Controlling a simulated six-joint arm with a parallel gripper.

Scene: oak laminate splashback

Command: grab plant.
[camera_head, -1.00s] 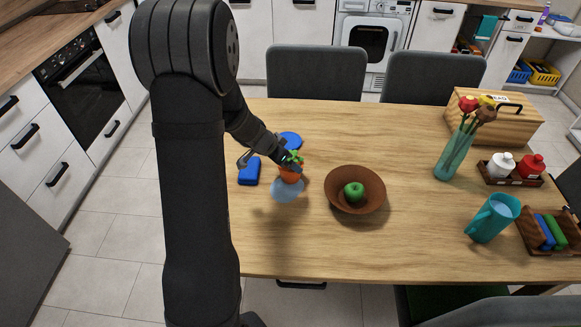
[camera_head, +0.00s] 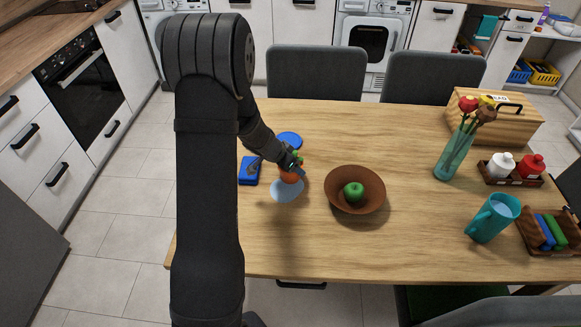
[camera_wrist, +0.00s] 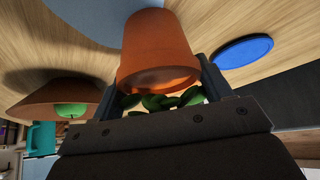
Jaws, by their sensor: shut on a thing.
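The plant (camera_head: 290,176) is a small green plant in an orange terracotta pot, left of the brown bowl in the head view. My gripper (camera_head: 293,167) covers much of it there. In the wrist view, the plant's pot (camera_wrist: 157,48) sits between my two fingers (camera_wrist: 160,88), with its green leaves towards the palm. My gripper is shut on the pot. A pale blue disc (camera_head: 286,191) shows just below the pot in the head view. I cannot tell whether the pot touches the disc or hangs above it.
A brown bowl (camera_head: 370,204) with a green apple (camera_head: 354,190) stands close on the right. A blue block (camera_head: 248,171) and a blue round disc (camera_head: 289,139) lie nearby. A vase (camera_head: 453,152) and teal jug (camera_head: 493,217) stand farther right. The front table area is clear.

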